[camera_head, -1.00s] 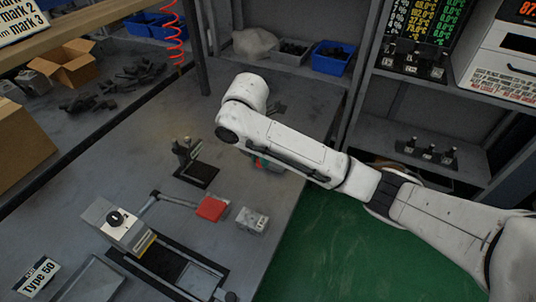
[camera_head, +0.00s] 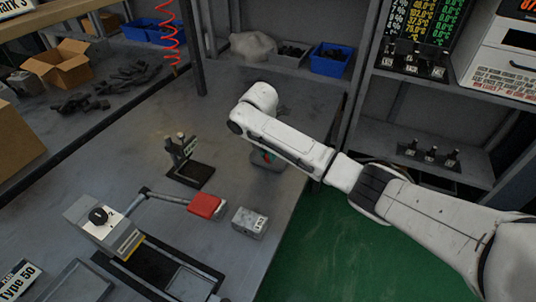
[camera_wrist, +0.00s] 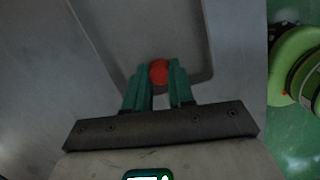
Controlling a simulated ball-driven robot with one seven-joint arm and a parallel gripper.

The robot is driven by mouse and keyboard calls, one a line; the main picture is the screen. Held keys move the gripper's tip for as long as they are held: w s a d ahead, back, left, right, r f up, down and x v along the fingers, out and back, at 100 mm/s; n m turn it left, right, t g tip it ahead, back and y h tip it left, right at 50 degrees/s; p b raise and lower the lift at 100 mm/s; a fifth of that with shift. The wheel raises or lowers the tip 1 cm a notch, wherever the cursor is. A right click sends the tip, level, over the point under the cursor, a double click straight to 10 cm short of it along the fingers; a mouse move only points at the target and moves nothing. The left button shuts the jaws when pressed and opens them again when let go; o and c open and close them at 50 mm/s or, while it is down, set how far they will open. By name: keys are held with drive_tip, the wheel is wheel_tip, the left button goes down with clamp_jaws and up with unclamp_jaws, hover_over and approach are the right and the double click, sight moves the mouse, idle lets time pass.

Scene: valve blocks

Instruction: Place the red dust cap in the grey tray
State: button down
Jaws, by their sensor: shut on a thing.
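The red dust cap (camera_wrist: 159,73) shows as a round red piece between the green fingertips of my gripper (camera_wrist: 158,78) in the wrist view. My gripper is shut on it. The grey tray (camera_wrist: 118,28), with rounded corners, lies below and beyond the fingertips in the wrist view. In the head view the tray (camera_head: 264,166) shows partly under my gripper (camera_head: 267,157) near the bench's right edge; my arm hides much of it. The cap appears over the tray; its height above it is hard to tell.
A black stand with a post (camera_head: 187,160), a red pad (camera_head: 205,206) on a lever and a grey block (camera_head: 249,222) stand on the bench left of and in front of my gripper. Blue bins (camera_head: 330,59) sit at the back. Green floor lies right of the bench.

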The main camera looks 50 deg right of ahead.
drive_tip(key=shift+f, duration=0.45)
drive_tip(key=c, duration=1)
unclamp_jaws()
drive_tip(key=shift+f, duration=0.1)
drive_tip(key=shift+o, duration=0.2)
wheel_tip(320, 180, up, 12)
drive_tip(key=a, duration=0.2)
drive_tip(key=shift+s, duration=0.15)
